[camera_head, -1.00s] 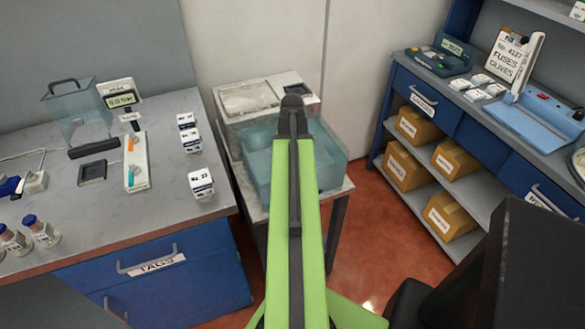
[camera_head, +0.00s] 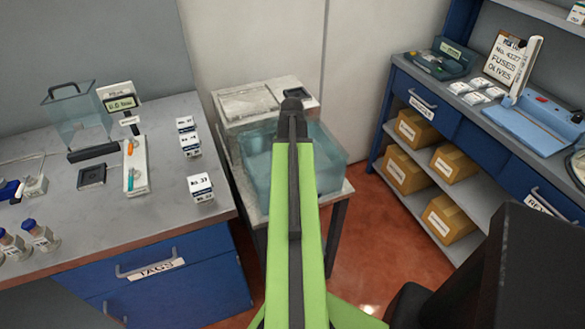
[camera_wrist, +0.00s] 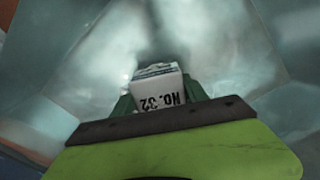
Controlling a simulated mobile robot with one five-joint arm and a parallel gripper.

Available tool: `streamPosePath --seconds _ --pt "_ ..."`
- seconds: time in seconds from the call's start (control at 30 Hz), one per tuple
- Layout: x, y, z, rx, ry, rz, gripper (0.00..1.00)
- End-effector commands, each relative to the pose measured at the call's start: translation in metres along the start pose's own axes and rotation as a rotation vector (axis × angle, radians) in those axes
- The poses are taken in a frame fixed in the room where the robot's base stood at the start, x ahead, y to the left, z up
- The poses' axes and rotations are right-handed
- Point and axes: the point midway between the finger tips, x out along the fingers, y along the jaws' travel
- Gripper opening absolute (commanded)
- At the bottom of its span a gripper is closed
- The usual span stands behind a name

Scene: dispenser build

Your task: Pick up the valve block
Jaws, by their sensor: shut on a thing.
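A white block marked "NO. 32" (camera_wrist: 158,93) shows upside down in the wrist view. My gripper (camera_wrist: 155,95) is shut on it, with green fingers on both sides. Pale, translucent walls surround it in that view, like those of the clear bluish bin (camera_head: 325,160) in the head view. In the head view my green arm reaches over this bin and hides the gripper and the block. I cannot tell whether the block touches the bin floor. No label in view reads "valve".
White labelled blocks (camera_head: 200,187) stand on the left bench (camera_head: 75,225), near a clear container with a handle (camera_head: 75,112). A grey-white machine (camera_head: 265,98) stands behind the bin. A shelf with cardboard boxes (camera_head: 407,170) is at right. Red floor lies between.

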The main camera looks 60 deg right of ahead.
Motion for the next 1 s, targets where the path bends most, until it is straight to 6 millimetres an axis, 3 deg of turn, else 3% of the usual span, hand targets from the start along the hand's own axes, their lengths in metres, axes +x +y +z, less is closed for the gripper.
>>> streamPosePath --seconds 0.17,0.53,1.0 --pt "-0.022 0.0 0.0 0.0 0.0 0.0 0.0" --pt "-0.092 -0.001 0.0 -0.001 0.0 0.0 0.0" --pt "-0.116 -0.001 0.0 -0.001 0.0 0.0 0.0"
